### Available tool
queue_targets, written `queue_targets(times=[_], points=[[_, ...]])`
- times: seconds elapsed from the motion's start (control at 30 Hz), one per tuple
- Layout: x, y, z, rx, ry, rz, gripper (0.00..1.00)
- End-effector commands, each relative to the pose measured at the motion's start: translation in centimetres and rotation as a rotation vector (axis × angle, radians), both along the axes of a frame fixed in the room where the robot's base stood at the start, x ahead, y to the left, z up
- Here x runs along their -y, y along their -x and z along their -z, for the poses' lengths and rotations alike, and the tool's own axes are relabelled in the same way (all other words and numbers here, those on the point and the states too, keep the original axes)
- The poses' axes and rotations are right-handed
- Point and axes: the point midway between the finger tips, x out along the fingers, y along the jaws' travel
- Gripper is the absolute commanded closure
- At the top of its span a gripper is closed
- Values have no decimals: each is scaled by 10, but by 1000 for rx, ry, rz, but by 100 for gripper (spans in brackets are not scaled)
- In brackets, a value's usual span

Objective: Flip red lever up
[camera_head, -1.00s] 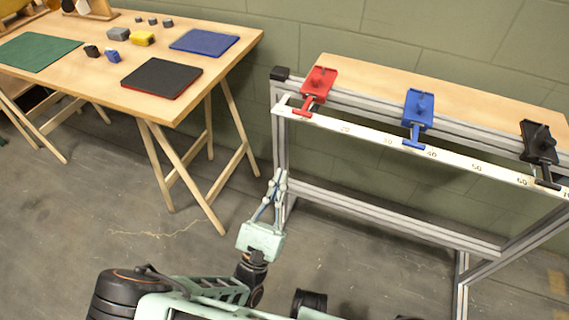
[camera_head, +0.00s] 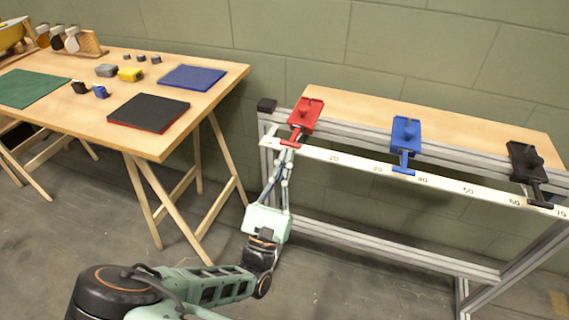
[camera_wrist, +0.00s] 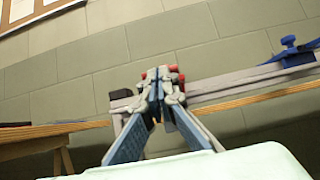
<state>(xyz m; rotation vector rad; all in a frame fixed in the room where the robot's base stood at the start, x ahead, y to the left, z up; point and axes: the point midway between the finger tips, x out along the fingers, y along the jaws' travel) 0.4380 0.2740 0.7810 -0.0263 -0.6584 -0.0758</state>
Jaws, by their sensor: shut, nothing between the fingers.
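The red lever (camera_head: 305,117) is mounted at the left end of the metal frame in the head view. Its handle hangs down over the front edge, by the white ruler strip. My gripper (camera_head: 287,151) is shut and empty, pointing up, with its fingertips just under the red handle. I cannot tell whether they touch it. In the wrist view, my shut fingertips (camera_wrist: 158,77) cover most of the red lever (camera_wrist: 173,68), and only small red parts show around them.
A blue lever (camera_head: 405,137) and a black lever (camera_head: 527,163) sit further right on the same frame. A wooden table (camera_head: 215,95) with mats and small blocks stands to the left. A green block wall is behind. The blue lever also shows in the wrist view (camera_wrist: 290,52).

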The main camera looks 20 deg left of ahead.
Motion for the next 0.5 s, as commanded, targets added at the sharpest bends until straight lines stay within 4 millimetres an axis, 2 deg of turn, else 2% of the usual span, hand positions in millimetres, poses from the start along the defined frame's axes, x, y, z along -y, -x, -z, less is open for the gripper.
queue_targets(times=[0.5], points=[[0,2,-7,-47,-4,-1,100]])
